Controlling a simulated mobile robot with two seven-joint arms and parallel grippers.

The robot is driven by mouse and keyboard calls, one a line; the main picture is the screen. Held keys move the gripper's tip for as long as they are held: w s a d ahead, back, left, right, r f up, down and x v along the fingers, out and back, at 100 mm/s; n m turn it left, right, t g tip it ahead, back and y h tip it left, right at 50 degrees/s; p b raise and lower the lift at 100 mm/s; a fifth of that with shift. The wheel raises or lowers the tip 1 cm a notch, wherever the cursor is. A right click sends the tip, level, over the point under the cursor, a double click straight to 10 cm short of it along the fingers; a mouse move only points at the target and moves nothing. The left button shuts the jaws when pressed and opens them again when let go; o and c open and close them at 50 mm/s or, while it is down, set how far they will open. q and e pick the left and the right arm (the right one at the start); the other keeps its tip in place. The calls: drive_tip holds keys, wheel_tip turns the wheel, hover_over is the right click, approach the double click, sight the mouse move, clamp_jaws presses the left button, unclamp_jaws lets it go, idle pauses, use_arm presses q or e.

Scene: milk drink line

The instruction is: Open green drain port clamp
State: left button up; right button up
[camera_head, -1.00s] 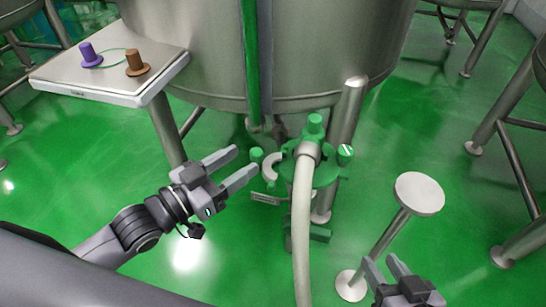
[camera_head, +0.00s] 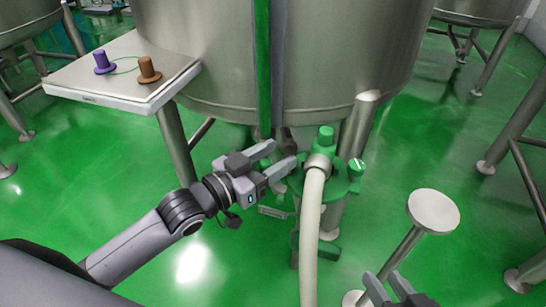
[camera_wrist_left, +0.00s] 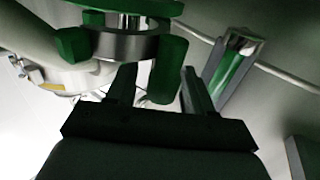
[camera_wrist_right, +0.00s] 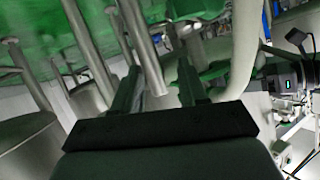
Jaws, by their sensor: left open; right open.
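The green drain port assembly (camera_head: 345,180) stands below the big steel tank, with a green knob (camera_head: 326,138) on top and a pale hose (camera_head: 311,230) running down from its front. My left gripper (camera_head: 283,158) is open at the left side of the port, where the clamp was visible; its fingers now hide most of the clamp. In the left wrist view a green handle-like part (camera_wrist_left: 168,70) shows between or just beyond the open fingers (camera_wrist_left: 155,90); contact cannot be told. My right gripper (camera_head: 385,290) is open and empty at the bottom edge, below the round steel stand.
The steel tank (camera_head: 330,50) rises behind the port. A tray (camera_head: 120,80) at left holds a purple cap (camera_head: 103,62) and a brown cap (camera_head: 148,70). A round steel stand (camera_head: 433,212) is right of the port. Green floor lies open between them.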

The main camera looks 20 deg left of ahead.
use_arm(q)
clamp_jaws()
drive_tip(key=p, duration=0.1)
drive_tip(key=n+y+p, duration=0.1)
drive_tip(key=shift+s+d+r+t+p, duration=0.2)
drive_tip(key=shift+t+p, duration=0.2)
drive_tip(key=shift+d+n+t+y+p, duration=0.15)
drive_tip(key=shift+n+t+y+p, duration=0.2)
drive_tip(key=shift+y+p, duration=0.2)
drive_tip(key=shift+s+f+n+y, duration=0.15)
drive_tip(key=shift+n+y, duration=0.1)
drive_tip(key=shift+y, duration=0.2)
use_arm(e)
drive_tip(key=shift+n+h, duration=0.3)
drive_tip(key=shift+h, duration=0.6)
drive_tip(key=d, duration=0.1)
drive_tip(key=s+d, duration=0.1)
drive_tip(key=d+r, duration=0.1)
drive_tip(key=shift+s+d, duration=0.3)
drive_tip(key=shift+f, duration=0.1)
